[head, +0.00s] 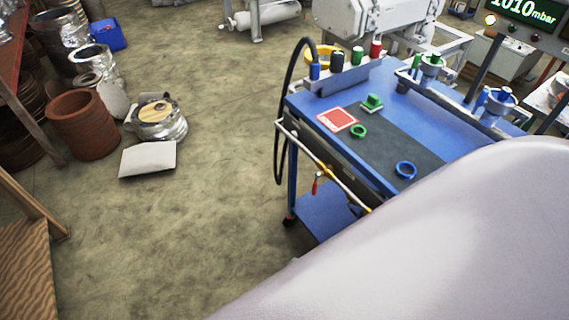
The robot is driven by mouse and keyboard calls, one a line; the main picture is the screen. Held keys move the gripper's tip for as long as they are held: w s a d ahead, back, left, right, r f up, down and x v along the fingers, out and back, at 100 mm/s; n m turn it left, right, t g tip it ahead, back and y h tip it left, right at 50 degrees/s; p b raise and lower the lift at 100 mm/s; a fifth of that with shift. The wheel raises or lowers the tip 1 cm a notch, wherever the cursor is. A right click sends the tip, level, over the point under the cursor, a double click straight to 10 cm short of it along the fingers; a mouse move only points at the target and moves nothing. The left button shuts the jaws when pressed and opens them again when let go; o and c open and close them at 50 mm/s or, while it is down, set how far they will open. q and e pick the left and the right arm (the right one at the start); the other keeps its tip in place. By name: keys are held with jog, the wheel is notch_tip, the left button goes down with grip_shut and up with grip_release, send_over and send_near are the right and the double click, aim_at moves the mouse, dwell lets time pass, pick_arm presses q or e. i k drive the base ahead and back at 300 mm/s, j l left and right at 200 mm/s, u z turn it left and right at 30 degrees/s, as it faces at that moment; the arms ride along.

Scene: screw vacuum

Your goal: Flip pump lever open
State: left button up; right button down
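A blue cart-like table (312,105) stands right of centre. A pale pipe (345,183) runs along its left side, with a yellow fitting (327,170) on it. A small red handle (316,184) hangs near this fitting; it may be the pump lever, but it is too small to tell for sure or to read its position. Neither of my grippers is in view. A large pale surface, probably part of my own arm, fills the lower right and hides the near part of the table.
On the table are a red square pad (337,119), a green ring (358,131) and a blue ring (405,170). A black hose (279,110) arches at its left. Pots (83,124) stand far left.

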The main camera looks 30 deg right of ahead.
aim_at(318, 175)
jog(key=i, duration=3.5)
jog(key=z, duration=3.75)
jog(key=j, duration=0.05)
